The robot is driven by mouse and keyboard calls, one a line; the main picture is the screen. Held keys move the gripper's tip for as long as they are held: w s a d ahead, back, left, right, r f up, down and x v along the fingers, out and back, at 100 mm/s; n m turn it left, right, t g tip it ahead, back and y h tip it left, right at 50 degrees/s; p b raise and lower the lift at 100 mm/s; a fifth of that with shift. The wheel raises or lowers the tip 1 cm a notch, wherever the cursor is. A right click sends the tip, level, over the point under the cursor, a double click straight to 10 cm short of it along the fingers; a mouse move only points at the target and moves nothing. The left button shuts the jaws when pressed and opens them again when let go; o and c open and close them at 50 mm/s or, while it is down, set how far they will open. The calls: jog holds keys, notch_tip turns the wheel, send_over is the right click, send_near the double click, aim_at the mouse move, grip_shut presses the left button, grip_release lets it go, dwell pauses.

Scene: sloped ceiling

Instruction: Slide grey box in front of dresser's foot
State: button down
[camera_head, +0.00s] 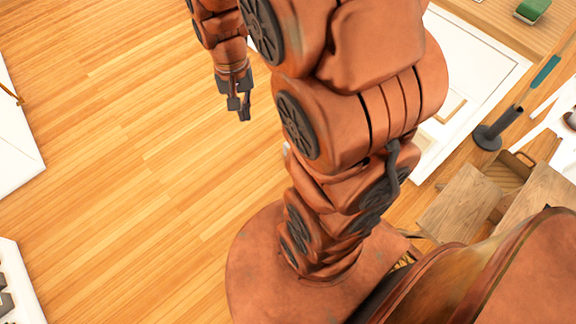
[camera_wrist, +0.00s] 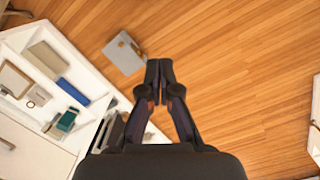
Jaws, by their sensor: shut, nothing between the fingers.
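A flat grey box (camera_wrist: 125,53) lies on the wooden floor in the wrist view, just beyond and left of my fingertips. My gripper (camera_wrist: 160,66) is shut and empty, and a gap shows between it and the box. In the head view my gripper (camera_head: 240,112) hangs over bare floor. A white furniture piece (camera_wrist: 32,128) with open shelves stands at the left of the wrist view, close to the box; I cannot tell whether it is the dresser. Its foot cannot be made out. I cannot make out the grey box in the head view.
Open wooden floor (camera_head: 110,130) spreads left of my arm. White furniture (camera_head: 15,140) stands at the left edge. At the right are a white panelled piece (camera_head: 498,52), a dark round stand base (camera_head: 487,137) and a wooden chair (camera_head: 460,203).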

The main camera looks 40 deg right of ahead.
jog(key=w+d+f+m+b, duration=0.2)
jog(key=w+d+f+b, duration=0.25)
jog(key=f, duration=0.65)
jog(key=w+d+f+m+b, duration=0.25)
jog(key=d+f+b, duration=0.2)
jog(key=f, duration=0.55)
jog(key=w+d+f+m+b, duration=0.2)
jog(key=w+d+f+b, duration=0.25)
jog(key=f, duration=0.65)
jog(key=d+f+m+b, duration=0.1)
jog(key=f+b, duration=0.4)
jog(key=f, duration=0.8)
jog(key=d+f+m+b, duration=0.2)
jog(key=d+f+b, duration=0.2)
jog(key=f, duration=0.9)
jog(key=w+d+f+m+t+b, duration=0.1)
jog(key=f+b, duration=0.5)
jog(key=f, duration=0.7)
jog(key=shift+d+f+m, duration=0.25)
jog(key=shift+d+m, duration=0.4)
jog(key=shift+d, duration=0.2)
jog(key=d+b, duration=0.1)
jog(key=d, duration=0.2)
jog(key=shift+f, duration=0.15)
jog(key=shift+d+b, duration=0.3)
jog(key=shift+d, duration=0.25)
jog(key=shift+r, duration=0.25)
